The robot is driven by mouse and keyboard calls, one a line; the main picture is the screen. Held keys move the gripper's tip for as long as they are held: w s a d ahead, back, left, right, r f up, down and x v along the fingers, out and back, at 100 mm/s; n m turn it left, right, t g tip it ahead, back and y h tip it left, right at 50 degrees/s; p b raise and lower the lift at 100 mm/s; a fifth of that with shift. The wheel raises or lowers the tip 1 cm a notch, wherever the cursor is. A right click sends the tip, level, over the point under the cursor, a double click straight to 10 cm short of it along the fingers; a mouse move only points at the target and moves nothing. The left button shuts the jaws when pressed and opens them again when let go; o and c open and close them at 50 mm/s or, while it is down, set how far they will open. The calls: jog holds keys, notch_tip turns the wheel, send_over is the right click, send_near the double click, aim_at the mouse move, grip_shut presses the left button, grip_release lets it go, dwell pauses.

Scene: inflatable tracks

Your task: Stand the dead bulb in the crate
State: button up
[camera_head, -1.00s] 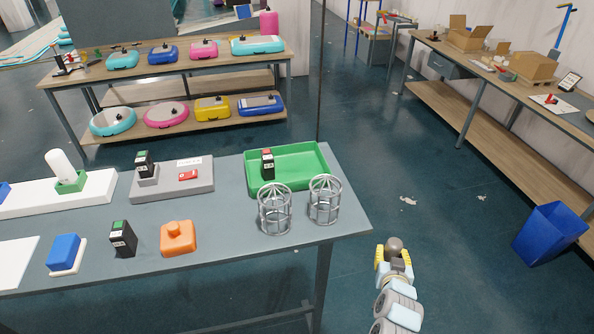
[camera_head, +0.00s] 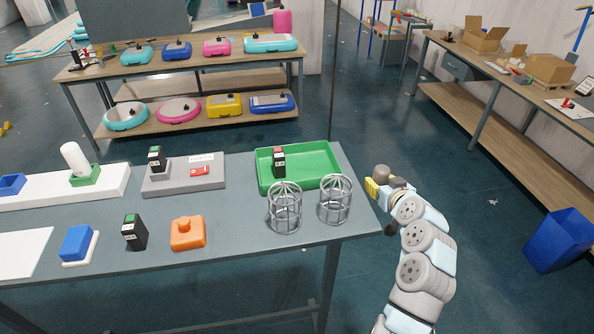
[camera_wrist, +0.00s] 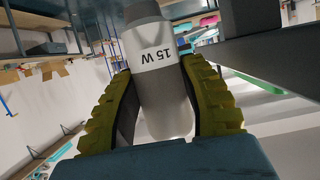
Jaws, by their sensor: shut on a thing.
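My gripper (camera_head: 374,185) is shut on a grey bulb (camera_head: 381,171), just off the right edge of the near table. In the wrist view the bulb (camera_wrist: 159,70) sits between the yellow ribbed fingers (camera_wrist: 160,100). It has a white band marked "15 W", which reads upside down there. The shallow green crate (camera_head: 332,183) stands at the table's back right, left of my gripper. A black battery-like block with a red top (camera_head: 279,161) stands upright in it; the rest of its floor looks bare.
Two wire cages (camera_head: 285,208) (camera_head: 336,200) stand in front of the crate. A white bulb (camera_head: 74,158) stands in a small green holder at left. An orange block (camera_head: 187,233) and a black block (camera_head: 134,232) are nearer. A blue bin (camera_head: 559,240) is on the floor.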

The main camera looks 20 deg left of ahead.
jog(key=a+r+n+y, duration=0.1)
jog(key=a+r, duration=0.1)
jog(key=r, duration=0.1)
jog(key=w+a+r+n+g+y, duration=0.1)
jog(key=a+r, duration=0.2)
jog(key=a+r+n+g, duration=0.1)
jog(key=a+r, duration=0.1)
jog(key=r, duration=0.1)
jog(key=shift+w+a+y+b, duration=0.25)
jog(key=shift+a+y+b, duration=0.1)
jog(key=shift+a+y, duration=0.05)
jog(key=s+a+r+n+g+y+b, duration=0.2)
jog(key=s+a+r+n+g, duration=0.25)
jog(key=a+r, duration=0.5)
jog(key=p, duration=0.2)
send_over(310, 169)
jog(key=shift+g+y, duration=0.25)
jog(key=shift+y, duration=0.05)
notch_tip(310, 169, down, 12)
jog(key=shift+r, duration=0.25)
jog(key=shift+w, duration=0.1)
jog(key=shift+f, duration=0.2)
jog(key=o, duration=1.1)
